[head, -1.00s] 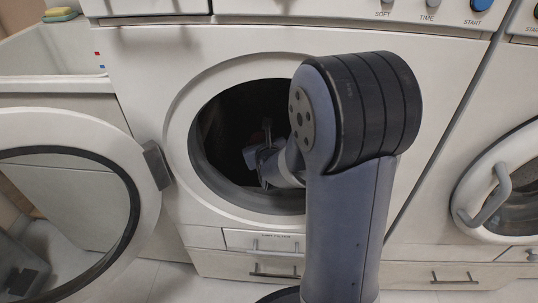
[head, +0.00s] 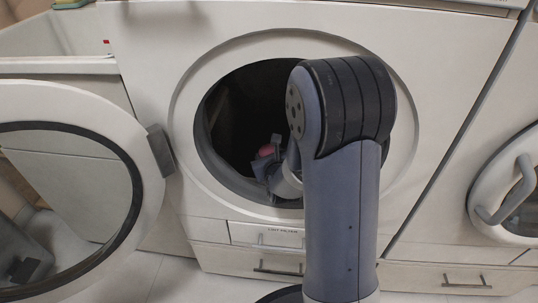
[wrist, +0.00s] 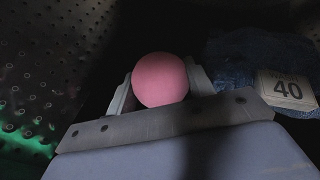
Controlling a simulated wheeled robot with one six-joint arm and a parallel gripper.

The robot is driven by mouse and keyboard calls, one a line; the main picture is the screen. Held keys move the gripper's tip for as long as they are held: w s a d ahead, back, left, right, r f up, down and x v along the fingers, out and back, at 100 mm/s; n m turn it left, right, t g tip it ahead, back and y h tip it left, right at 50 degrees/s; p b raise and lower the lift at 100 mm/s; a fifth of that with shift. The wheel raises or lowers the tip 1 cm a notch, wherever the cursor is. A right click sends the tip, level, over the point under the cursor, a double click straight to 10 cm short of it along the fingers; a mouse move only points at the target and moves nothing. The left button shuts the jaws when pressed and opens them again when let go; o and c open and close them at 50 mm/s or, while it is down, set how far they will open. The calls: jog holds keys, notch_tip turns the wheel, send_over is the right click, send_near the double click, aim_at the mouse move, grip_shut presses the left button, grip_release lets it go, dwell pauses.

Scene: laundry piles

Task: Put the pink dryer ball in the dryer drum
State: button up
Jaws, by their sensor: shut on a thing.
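The pink dryer ball (wrist: 161,80) is between the two fingers of my gripper (wrist: 160,88) in the wrist view. My gripper is shut on it. In the head view a bit of the pink ball (head: 266,151) shows at my gripper (head: 268,160), inside the round opening of the dryer drum (head: 226,125). The drum's perforated metal wall (wrist: 40,70) shows on the left in the wrist view. My arm hides the right part of the opening in the head view.
The round dryer door (head: 150,200) stands open at the left. A dark blue cloth with a label reading 40 (wrist: 287,88) lies in the drum, right of my gripper. Another machine with a round door (head: 505,190) stands at the right. A white basin (head: 60,65) is at the upper left.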

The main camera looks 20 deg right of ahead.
jog(key=o, duration=0.7)
jog(key=shift+r, duration=0.1)
jog(key=shift+r+p, duration=0.2)
jog(key=shift+p, duration=0.35)
jog(key=p+v, duration=0.2)
jog(key=v, duration=1)
jog(key=shift+f, duration=0.15)
